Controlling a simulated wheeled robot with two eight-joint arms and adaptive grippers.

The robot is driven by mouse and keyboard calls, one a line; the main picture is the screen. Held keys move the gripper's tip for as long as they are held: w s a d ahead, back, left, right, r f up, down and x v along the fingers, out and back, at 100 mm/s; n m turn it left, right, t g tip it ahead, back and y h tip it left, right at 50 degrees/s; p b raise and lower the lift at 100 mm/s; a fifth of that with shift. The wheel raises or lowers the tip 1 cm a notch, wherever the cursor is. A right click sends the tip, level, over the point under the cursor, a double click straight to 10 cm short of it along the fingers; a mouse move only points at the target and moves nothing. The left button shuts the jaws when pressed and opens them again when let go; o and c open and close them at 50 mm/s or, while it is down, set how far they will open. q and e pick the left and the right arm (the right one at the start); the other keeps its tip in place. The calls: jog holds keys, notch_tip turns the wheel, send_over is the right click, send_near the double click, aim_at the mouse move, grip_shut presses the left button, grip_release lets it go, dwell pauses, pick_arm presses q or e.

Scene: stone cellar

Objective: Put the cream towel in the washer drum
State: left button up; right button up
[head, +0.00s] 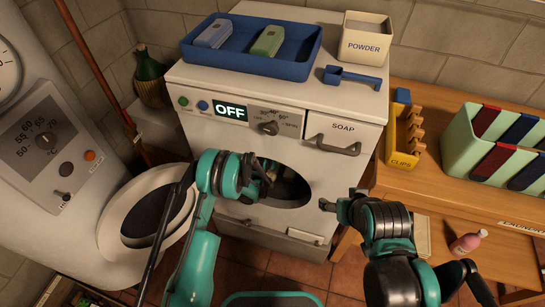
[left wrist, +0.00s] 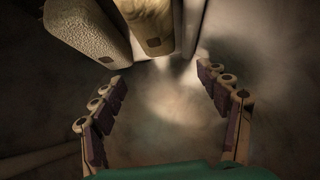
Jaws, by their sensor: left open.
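The white washer (head: 255,130) stands in the middle of the head view with its round door (head: 112,235) swung open to the left. Its dark drum opening (head: 292,190) faces me. My left gripper (head: 266,172) is at the opening, and its fingers are hard to make out against the dark. In the left wrist view my left gripper (left wrist: 160,108) is open, with nothing between its fingers. Beyond the fingers is a rough cream bundle (left wrist: 85,28), apparently the cream towel, beside a tan bundle (left wrist: 148,22). My right gripper (head: 330,205) is right of the opening; its fingers are unclear.
The wooden bench (head: 450,190) at right bears a clips box (head: 402,143) and a green divided rack (head: 462,130). A pink bottle (head: 466,243) is at lower right.

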pick_arm(q)
jog(key=v, duration=1.1)
jog(key=shift+s+r, duration=0.2)
